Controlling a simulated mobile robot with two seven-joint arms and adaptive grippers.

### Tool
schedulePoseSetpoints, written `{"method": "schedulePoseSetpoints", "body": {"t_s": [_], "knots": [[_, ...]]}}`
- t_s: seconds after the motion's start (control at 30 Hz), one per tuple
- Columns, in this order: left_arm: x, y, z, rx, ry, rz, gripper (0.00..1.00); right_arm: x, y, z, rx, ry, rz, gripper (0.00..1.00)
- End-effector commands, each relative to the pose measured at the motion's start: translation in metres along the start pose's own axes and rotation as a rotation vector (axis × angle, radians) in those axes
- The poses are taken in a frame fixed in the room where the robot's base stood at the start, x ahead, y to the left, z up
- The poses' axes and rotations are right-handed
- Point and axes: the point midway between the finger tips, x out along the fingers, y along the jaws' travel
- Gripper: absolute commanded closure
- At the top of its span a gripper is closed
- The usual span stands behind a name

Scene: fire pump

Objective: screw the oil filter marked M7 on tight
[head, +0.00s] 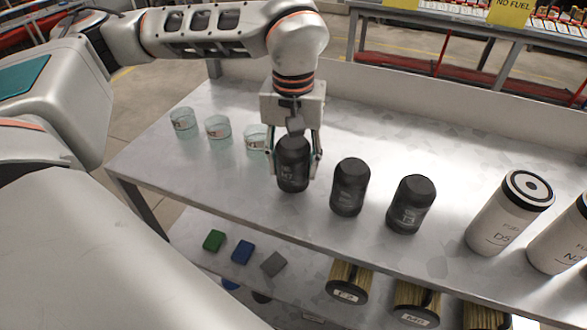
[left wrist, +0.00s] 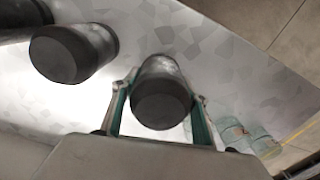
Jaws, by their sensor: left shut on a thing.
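A black cylindrical oil filter marked M7 (head: 293,165) stands upright on the grey shelf top (head: 350,120). My left gripper (head: 295,160) comes down over it from above and is shut on it, one finger on each side. In the left wrist view the same filter (left wrist: 161,95) sits between the two fingers of my left gripper (left wrist: 160,105). Two more black filters stand in a row to its right, the nearer one (head: 350,187) with its label hard to read and the other marked T-something (head: 411,204). My right gripper is not in view.
Several clear glass cups (head: 218,127) stand left of the filter. Larger beige canisters (head: 510,212) stand at the right. On a lower shelf lie green, blue and grey blocks (head: 242,252) and several pleated filters (head: 348,282). The back of the shelf top is clear.

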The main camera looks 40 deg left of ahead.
Motion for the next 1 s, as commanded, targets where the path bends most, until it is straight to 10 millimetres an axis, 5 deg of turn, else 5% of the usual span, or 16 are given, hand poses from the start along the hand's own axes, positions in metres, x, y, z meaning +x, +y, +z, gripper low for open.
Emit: {"method": "schedulePoseSetpoints", "body": {"t_s": [0.13,0.53,0.57,0.6,1.0], "knots": [[0.016,0.000,0.001,-0.001,-0.001,0.000,0.88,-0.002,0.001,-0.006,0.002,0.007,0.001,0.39],[0.021,0.000,0.000,0.000,0.000,0.001,0.88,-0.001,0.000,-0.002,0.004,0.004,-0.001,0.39],[0.022,0.000,0.000,0.000,0.000,0.000,0.50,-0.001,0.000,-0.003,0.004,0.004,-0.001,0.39],[0.021,0.000,0.000,0.000,0.000,0.000,0.40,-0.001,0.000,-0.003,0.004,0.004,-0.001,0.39],[0.022,0.000,0.000,0.000,-0.001,0.000,0.39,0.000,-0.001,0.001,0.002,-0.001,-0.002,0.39]]}}
